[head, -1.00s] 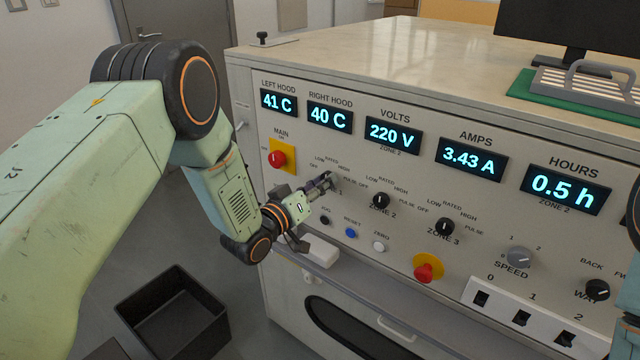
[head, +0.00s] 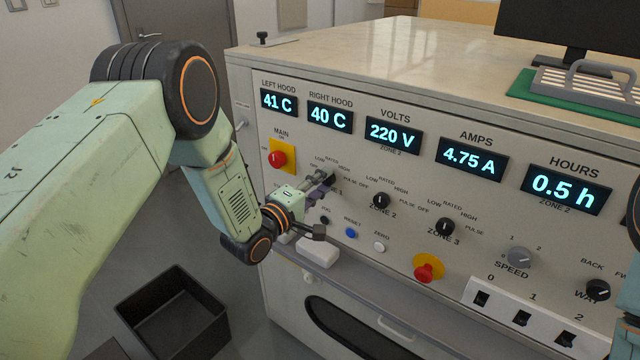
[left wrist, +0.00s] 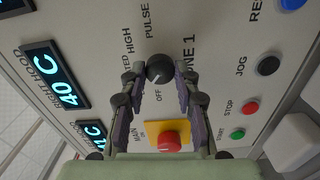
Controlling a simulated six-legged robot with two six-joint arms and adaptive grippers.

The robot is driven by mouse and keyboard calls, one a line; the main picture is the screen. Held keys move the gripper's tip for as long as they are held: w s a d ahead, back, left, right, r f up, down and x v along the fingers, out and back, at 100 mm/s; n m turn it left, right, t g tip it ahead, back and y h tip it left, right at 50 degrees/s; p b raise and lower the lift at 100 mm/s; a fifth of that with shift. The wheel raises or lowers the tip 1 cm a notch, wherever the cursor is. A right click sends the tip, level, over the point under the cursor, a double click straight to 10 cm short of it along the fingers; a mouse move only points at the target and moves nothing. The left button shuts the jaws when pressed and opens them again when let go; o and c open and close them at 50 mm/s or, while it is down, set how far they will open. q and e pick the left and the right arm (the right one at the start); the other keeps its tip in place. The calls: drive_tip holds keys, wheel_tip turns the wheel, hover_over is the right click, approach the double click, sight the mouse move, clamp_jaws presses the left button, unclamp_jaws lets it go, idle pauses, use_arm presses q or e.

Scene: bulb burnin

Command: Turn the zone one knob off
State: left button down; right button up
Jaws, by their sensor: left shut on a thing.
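The zone one knob (left wrist: 159,68) is a round black knob on the grey panel. In the left wrist view its face shows a pale pointer mark, but I cannot tell exactly which setting it marks; the word OFF is printed beside it. My left gripper (left wrist: 159,76) is shut on this knob, one finger on each side. In the head view the gripper (head: 326,181) is at the panel, left of the zone 2 knob, and its fingers mostly hide the zone one knob. My right gripper is out of frame.
The zone 2 knob (head: 380,200) and zone 3 knob (head: 445,226) are to the right. The red main switch (head: 277,158) is left of the gripper. Small buttons, including a blue one (head: 351,233), are below. The amps display (head: 472,160) reads 4.75 A. A black bin (head: 172,312) stands on the floor.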

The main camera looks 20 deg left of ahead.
use_arm(q)
drive_tip(key=n, duration=0.5)
drive_tip(key=shift+w+r+n, duration=0.15)
drive_tip(key=shift+r+n, duration=0.15)
drive_tip(key=shift+n, duration=0.1)
idle(0.4)
drive_tip(key=c, duration=1.4)
unclamp_jaws()
drive_tip(key=o, duration=0.4)
drive_tip(key=shift+d+f+n, duration=0.1)
drive_tip(key=shift+f+n, duration=0.1)
drive_tip(key=shift+n, duration=0.1)
drive_tip(key=v, duration=1.2)
